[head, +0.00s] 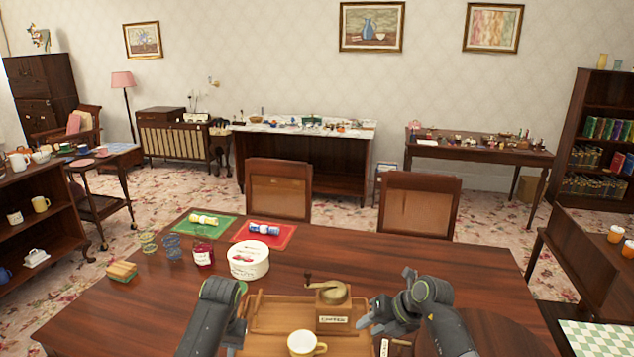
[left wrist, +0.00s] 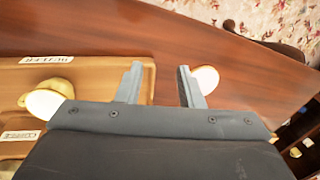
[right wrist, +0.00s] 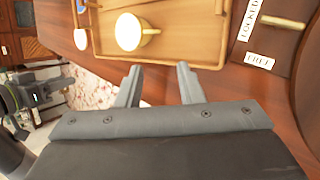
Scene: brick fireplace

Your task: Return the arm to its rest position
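My right gripper (head: 384,318) is at the right side of the wooden tray (head: 262,314), next to the coffee grinder. In the right wrist view its two fingers (right wrist: 158,86) stand apart with nothing between them, below the tray's edge. My left arm reaches in at the front left of the tray in the head view, its fingertips not clear there. In the left wrist view the left gripper (left wrist: 160,84) has its fingers apart and empty over the table. A yellow-and-white mug (head: 304,343) stands on the tray between the arms.
The coffee grinder (head: 333,306) stands at the tray's right. A white round tub (head: 248,260), a red jar (head: 203,254) and stacked sponge-like blocks (head: 122,271) stand further left. Two chairs (head: 417,205) back the table's far edge. The tabletop (head: 440,262) at far right is clear.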

